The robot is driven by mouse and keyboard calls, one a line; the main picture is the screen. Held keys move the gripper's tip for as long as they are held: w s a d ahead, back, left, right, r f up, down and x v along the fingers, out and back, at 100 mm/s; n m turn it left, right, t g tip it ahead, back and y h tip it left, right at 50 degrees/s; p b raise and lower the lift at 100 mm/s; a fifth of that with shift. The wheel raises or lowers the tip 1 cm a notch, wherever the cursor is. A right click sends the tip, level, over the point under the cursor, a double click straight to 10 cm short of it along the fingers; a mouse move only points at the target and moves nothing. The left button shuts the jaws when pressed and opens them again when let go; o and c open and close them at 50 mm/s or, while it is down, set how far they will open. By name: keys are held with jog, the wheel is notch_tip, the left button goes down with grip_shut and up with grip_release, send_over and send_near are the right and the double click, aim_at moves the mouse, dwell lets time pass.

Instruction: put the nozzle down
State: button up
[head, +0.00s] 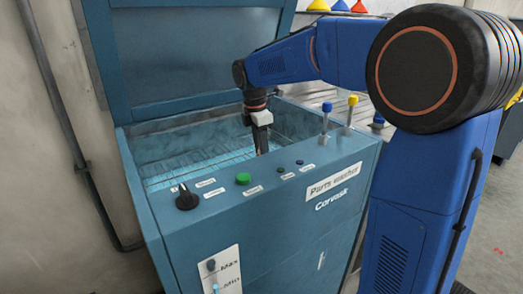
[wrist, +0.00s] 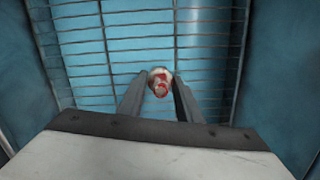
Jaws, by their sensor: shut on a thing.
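My gripper (wrist: 160,90) points down into the open basin of the blue parts washer (head: 262,228). Its two fingers are shut on the nozzle (wrist: 160,78), a small whitish piece with red smears. In the wrist view the wire rack (wrist: 88,38) lies beyond the nozzle, with blue showing under it. I cannot tell how high the nozzle is above the rack. In the head view the gripper (head: 262,148) is partly inside the basin, and the front panel hides the nozzle.
The washer's lid (head: 190,50) stands open behind the basin. The front panel carries a black knob (head: 187,198), a green button (head: 243,179), and blue (head: 326,108) and yellow (head: 352,101) topped levers at the right. Basin walls surround the gripper closely.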

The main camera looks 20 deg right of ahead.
jog(key=o, duration=1)
jog(key=shift+f, duration=0.1)
jog(key=shift+o, duration=0.2)
notch_tip(320, 180, up, 12)
jog(key=a, duration=0.1)
jog(key=shift+a, duration=0.2)
jog(key=shift+s, duration=0.1)
